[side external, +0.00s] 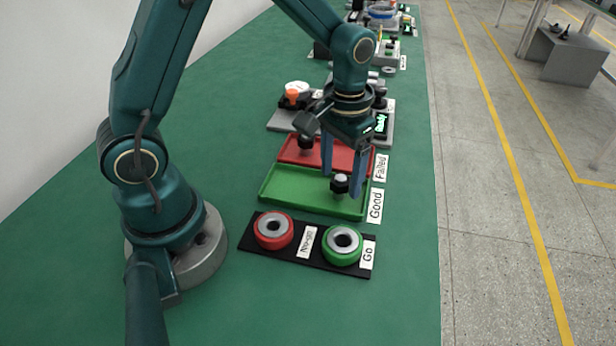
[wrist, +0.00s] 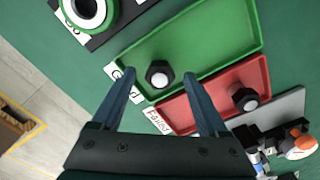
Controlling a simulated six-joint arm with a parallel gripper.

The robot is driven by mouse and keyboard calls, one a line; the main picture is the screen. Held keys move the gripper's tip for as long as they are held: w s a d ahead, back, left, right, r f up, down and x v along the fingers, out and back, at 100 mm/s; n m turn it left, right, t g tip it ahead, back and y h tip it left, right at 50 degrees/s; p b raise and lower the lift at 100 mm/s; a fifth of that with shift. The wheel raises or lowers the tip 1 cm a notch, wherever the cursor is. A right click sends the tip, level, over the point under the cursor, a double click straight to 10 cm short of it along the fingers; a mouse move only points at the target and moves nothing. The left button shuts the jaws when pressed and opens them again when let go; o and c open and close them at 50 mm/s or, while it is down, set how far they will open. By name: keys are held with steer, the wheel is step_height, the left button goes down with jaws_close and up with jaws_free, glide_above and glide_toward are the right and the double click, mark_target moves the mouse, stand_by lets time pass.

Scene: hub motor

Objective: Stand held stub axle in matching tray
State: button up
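A stub axle (side external: 340,186), dark with a pale metal top, stands upright in the green tray (side external: 290,187) labelled Good, near its label end. In the wrist view the axle (wrist: 158,74) shows from above between my fingertips, with a gap on each side. My gripper (side external: 342,190) is open around it, fingers pointing down, and holds nothing; it also shows open in the wrist view (wrist: 158,78). The red tray (side external: 290,153) labelled Failed lies behind the green one. A second stub axle (wrist: 243,98) stands in the red tray.
A black plate (side external: 308,259) with a red No-Go ring (side external: 260,238) and a green Go ring (side external: 330,259) lies in front of the green tray. A grey fixture (side external: 283,121) with an orange-and-white part stands behind the trays. The rest of the green tray is clear.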

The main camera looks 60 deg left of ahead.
mark_target(341, 178)
step_height(341, 178, up, 11)
steer(key=s+r+m+t, duration=0.1)
steer(key=s+t, duration=0.4)
steer(key=s, duration=0.7)
steer(key=shift+d+r+m+t, duration=0.15)
steer(key=shift+d+m+t, duration=0.15)
steer(key=shift+d, duration=0.15)
stand_by(1.0)
